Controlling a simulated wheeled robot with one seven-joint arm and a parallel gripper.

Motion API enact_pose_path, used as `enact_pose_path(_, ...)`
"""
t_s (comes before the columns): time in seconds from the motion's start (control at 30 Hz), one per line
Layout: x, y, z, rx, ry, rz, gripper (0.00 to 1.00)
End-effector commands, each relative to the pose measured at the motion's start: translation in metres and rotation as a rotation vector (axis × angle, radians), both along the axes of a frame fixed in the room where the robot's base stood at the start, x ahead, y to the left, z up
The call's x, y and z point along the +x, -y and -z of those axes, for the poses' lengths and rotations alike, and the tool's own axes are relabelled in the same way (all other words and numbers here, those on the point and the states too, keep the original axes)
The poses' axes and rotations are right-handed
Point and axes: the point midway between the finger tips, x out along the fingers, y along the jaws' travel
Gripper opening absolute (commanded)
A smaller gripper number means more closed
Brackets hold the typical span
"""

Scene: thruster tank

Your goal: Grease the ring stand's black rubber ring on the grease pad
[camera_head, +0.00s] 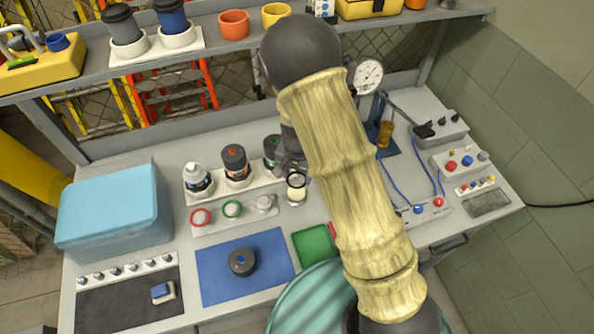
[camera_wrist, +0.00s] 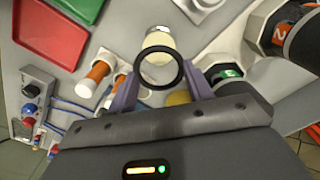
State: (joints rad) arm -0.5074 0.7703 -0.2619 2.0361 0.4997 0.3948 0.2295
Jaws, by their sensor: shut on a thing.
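My gripper (camera_wrist: 161,84) is shut on the black rubber ring (camera_wrist: 160,86), which sits between its two purple fingers in the wrist view. The grease pad, a round cream-coloured pad (camera_wrist: 159,40), shows just beyond and partly through the ring. In the head view the pad (camera_head: 297,194) is just below my gripper (camera_head: 294,174). I cannot tell whether ring and pad touch.
Canisters (camera_head: 235,164) stand in a row behind the ring stand. A blue mat (camera_head: 228,285) with a dark cap (camera_head: 242,261) lies in front, beside a green tray (camera_head: 313,245). A blue box (camera_head: 113,210) is at the left. A gauge (camera_head: 367,76) stands at the back right.

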Motion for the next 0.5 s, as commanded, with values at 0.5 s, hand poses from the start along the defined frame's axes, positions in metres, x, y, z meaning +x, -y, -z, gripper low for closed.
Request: enact_pose_path(0.5,-0.001,-0.003,0.029,0.000,-0.001,-0.005,0.30)
